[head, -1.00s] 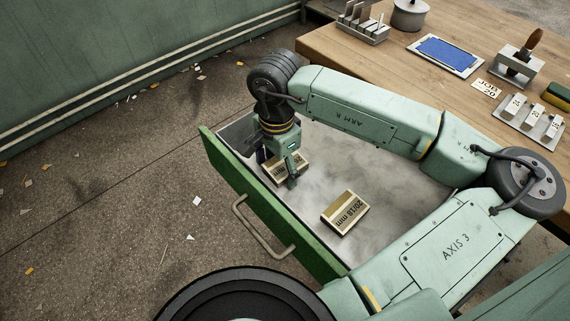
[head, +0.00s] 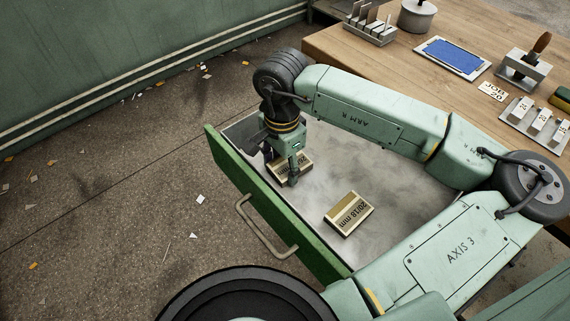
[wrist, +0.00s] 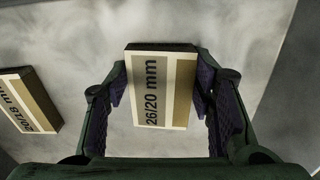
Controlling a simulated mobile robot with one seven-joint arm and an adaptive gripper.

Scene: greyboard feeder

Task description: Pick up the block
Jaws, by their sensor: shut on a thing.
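The block in my gripper is a cream and tan box marked "26/20 mm" (wrist: 160,90). In the head view this held block (head: 303,166) is partly hidden by my fingers. My gripper (head: 283,172) points down into the open drawer and is shut on the block, one finger on each side in the wrist view (wrist: 163,92). I cannot tell whether the block is clear of the drawer floor. A second block, marked "20/18 mm" (head: 349,214), lies apart on the drawer floor; it also shows at the left of the wrist view (wrist: 30,102).
The green drawer (head: 275,207) stands open, with walls around the blocks and bare floor between them. A wooden bench (head: 400,70) at upper right holds a pot (head: 417,17), a blue pad (head: 451,55) and metal holders.

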